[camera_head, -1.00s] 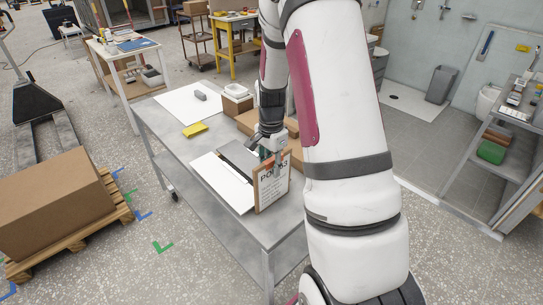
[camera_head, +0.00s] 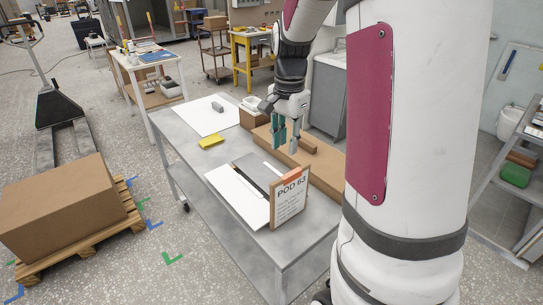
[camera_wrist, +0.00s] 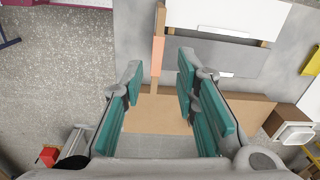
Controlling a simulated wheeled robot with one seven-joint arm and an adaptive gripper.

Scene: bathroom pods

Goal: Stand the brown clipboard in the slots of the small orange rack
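The brown clipboard (camera_head: 273,212) stands on edge, roughly upright, near the front right of the grey table, its sheet reading POD 63. In the wrist view the clipboard (camera_wrist: 160,20) shows edge-on as a narrow strip. An orange patch (camera_wrist: 157,55) lies along that strip; I cannot tell if it is a clip or part of the rack. The small orange rack is not clearly visible, so the clipboard's seat in its slots cannot be seen. My gripper (camera_head: 286,138) is open and empty, above and behind the clipboard; its teal-padded fingers (camera_wrist: 160,100) are apart.
White and grey flat panels (camera_head: 238,193) lie left of the clipboard. A yellow item (camera_head: 211,142) and a grey block (camera_head: 217,106) are farther back. The table's front corner is bare.

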